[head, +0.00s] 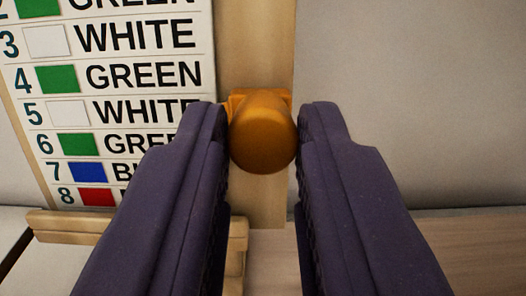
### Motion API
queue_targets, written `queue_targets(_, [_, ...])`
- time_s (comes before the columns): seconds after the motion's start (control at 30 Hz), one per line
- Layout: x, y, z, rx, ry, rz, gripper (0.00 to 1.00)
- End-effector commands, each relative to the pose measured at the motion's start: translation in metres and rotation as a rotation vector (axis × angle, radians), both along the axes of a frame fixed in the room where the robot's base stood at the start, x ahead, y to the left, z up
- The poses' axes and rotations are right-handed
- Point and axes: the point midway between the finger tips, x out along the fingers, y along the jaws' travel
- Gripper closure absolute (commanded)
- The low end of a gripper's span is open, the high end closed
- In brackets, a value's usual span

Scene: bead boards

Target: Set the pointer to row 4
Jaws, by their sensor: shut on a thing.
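The orange pointer (262,137) has a rounded knob in front of a small block, on a pale wooden upright strip. My gripper (262,130) is shut on the knob, with one dark purple finger on each side. The list board (207,60) stands to the left of the strip. Its row 4 (141,75) reads GREEN with a green swatch. Row 5 (42,111) reads WHITE with a white swatch. In the picture the pointer's block is about level with row 5, below row 4. The left finger hides parts of the lower rows.
A wooden ledge (75,224) runs below the list board. A plain grey panel (410,100) fills the right side. A wooden surface (465,235) lies below it. The strip above the pointer (256,45) is clear.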

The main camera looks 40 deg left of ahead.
Motion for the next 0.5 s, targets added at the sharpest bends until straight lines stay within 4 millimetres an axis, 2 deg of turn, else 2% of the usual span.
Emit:
queue_targets(0.17, [0.0,0.0,0.001,0.001,-0.001,0.0,1.0])
queue_targets(0.33, [0.003,0.002,0.015,0.002,-0.002,0.0,1.0])
queue_targets(0.5, [0.003,0.002,0.017,0.001,-0.001,0.0,1.0])
